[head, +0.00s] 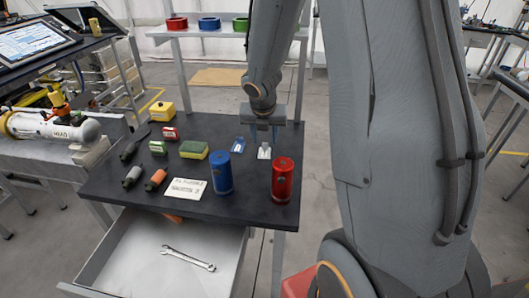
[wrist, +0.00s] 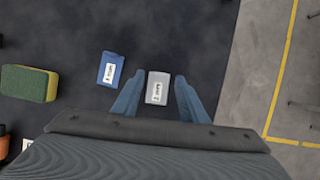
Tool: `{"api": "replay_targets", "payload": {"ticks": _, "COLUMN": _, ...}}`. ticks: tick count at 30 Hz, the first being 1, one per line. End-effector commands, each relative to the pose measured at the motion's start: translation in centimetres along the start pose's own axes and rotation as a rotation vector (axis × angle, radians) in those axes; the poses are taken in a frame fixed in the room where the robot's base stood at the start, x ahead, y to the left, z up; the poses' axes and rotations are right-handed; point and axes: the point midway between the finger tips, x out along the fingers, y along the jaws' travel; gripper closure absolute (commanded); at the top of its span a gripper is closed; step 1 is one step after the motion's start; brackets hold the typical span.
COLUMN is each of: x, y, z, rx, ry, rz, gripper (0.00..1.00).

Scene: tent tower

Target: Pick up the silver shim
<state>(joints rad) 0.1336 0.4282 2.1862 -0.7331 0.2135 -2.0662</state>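The silver shim (head: 264,151) is a small light grey plate with a white label, lying on the dark table. It shows in the wrist view (wrist: 157,88) just beyond and between the fingertips. My gripper (wrist: 155,90) is open, one finger to each side of the shim, with gaps visible on both sides. In the head view my gripper (head: 264,132) points down over the shim. I cannot tell the exact height of the fingertips above the table. A blue shim (head: 238,145) with a white label lies to the left of it, also in the wrist view (wrist: 111,69).
A red can (head: 284,180) and a blue can (head: 221,172) stand near the table's (head: 130,190) front edge. A green and yellow sponge (head: 194,149) and a white card (head: 186,189) lie farther left. An open drawer (head: 110,265) below holds a wrench (head: 188,257).

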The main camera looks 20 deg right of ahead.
Motion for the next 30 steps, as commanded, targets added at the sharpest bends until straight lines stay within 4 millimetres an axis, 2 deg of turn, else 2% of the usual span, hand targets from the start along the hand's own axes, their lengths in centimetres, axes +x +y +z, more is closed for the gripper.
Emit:
{"api": "replay_targets", "payload": {"ticks": 3, "x": 1.9, "y": 0.0, "z": 0.1, "rx": 0.0, "ry": 0.001, "rz": -0.001, "gripper": 0.61}}
{"api": "replay_targets", "payload": {"ticks": 6, "x": 2.6, "y": 0.0, "z": 0.1, "rx": -0.001, "ry": 0.001, "rz": -0.001, "gripper": 0.61}}
{"api": "replay_targets", "payload": {"ticks": 14, "x": 2.7, "y": 0.0, "z": 0.1, "rx": 0.0, "ry": 0.0, "rz": 0.0, "gripper": 0.61}}
{"api": "replay_targets", "payload": {"ticks": 21, "x": 2.7, "y": 0.0, "z": 0.1, "rx": 0.0, "ry": 0.001, "rz": 0.0, "gripper": 1.0}}
{"api": "replay_targets", "payload": {"ticks": 30, "x": 2.7, "y": 0.0, "z": 0.1, "rx": -0.001, "ry": 0.002, "rz": 0.0, "gripper": 1.0}}
